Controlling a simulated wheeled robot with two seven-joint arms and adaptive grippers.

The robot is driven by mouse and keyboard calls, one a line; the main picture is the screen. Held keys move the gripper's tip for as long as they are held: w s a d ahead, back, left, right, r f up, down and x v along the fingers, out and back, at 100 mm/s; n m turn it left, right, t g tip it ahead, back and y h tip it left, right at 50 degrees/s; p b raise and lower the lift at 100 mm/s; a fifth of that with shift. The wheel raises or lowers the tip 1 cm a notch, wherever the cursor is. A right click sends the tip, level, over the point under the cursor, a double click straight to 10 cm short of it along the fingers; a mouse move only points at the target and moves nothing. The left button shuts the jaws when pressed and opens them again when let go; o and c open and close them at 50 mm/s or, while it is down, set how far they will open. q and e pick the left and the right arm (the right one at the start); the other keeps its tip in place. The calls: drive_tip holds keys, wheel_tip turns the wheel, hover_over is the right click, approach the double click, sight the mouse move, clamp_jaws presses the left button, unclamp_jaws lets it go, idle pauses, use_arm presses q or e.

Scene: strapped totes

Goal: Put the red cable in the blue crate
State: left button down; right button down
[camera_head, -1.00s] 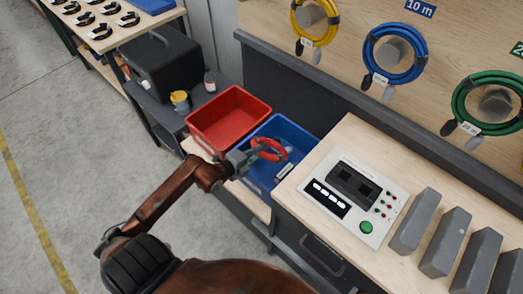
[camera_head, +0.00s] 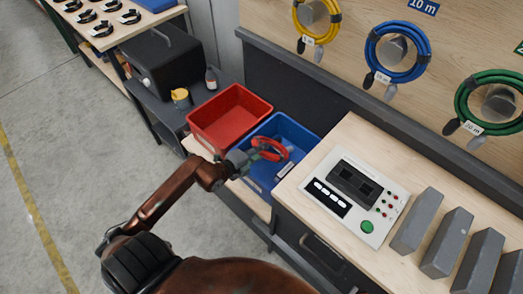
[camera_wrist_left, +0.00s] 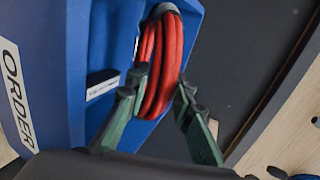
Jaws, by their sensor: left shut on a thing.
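The red cable (camera_head: 275,144) is a coiled loop held over the blue crate (camera_head: 307,139) in the head view. My left gripper (camera_head: 254,156) is shut on the coil's near side. In the left wrist view, the red strands (camera_wrist_left: 173,45) run between the two green-and-black fingers (camera_wrist_left: 162,92), with the blue crate (camera_wrist_left: 50,60) behind and to the left. The coil is inside the crate's outline as seen from the head; its exact height above the floor is hard to tell. My right gripper is out of view.
A red crate (camera_head: 205,103) stands directly left of the blue one. A bench with a white tester panel (camera_head: 340,215) and grey blocks (camera_head: 417,220) is at the right. Yellow (camera_head: 333,30), blue (camera_head: 417,76) and green (camera_head: 463,99) cables hang on the back board.

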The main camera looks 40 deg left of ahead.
use_arm(q)
drive_tip(key=shift+f, duration=0.5)
drive_tip(key=c, duration=1.6)
unclamp_jaws()
drive_tip(key=shift+s+f, duration=0.1)
drive_tip(key=shift+f, duration=0.05)
drive_tip(key=shift+f, duration=0.2)
drive_tip(key=shift+s+f, duration=0.1)
drive_tip(key=r+v, duration=0.1)
drive_tip(key=v, duration=1.1)
drive_tip(key=shift+w, duration=0.2)
drive_tip(key=shift+r, duration=0.15)
